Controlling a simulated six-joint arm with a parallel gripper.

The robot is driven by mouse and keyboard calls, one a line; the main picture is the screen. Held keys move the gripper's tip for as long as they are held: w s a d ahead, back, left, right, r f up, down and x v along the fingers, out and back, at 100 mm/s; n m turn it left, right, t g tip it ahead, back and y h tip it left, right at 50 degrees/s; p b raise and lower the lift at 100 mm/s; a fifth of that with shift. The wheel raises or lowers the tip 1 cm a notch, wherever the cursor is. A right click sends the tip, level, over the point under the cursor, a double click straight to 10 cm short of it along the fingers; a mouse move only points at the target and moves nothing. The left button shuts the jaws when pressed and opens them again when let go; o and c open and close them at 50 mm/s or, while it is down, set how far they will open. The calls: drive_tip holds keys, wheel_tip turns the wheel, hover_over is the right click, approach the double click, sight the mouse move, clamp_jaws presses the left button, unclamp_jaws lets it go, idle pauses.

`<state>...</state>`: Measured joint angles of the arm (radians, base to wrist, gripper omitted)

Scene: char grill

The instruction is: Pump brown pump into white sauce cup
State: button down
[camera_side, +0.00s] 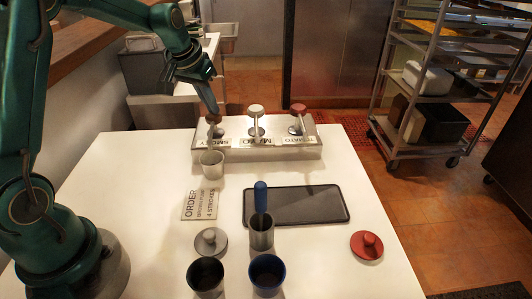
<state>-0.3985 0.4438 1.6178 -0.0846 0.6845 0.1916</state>
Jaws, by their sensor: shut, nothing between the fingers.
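A metal dispenser box (258,149) at the far side of the white table holds three pumps in a row. The left pump (216,131), above the label "SMOKY", has a brown knob that my gripper mostly covers. My gripper (213,113) is shut and points down onto this knob; I cannot tell whether it touches. The middle pump has a white knob (256,109), and the right one a red knob (298,108). A pale whitish cup (211,164) stands upright in front of the brown pump; its contents cannot be made out.
An order card (201,204) naming the brown pump lies before the cup. A dark tray (315,205), a metal cup (261,232) with a blue-handled tool, a grey lid (210,242), a red lid (367,244), a dark cup (206,277) and a blue cup (267,274) are nearer.

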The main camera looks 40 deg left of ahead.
drive_tip(key=shift+r, duration=1.4)
drive_tip(key=shift+f, duration=0.15)
drive_tip(key=shift+f, duration=1.55)
drive_tip(key=shift+r, duration=1.7)
drive_tip(key=shift+f, duration=0.15)
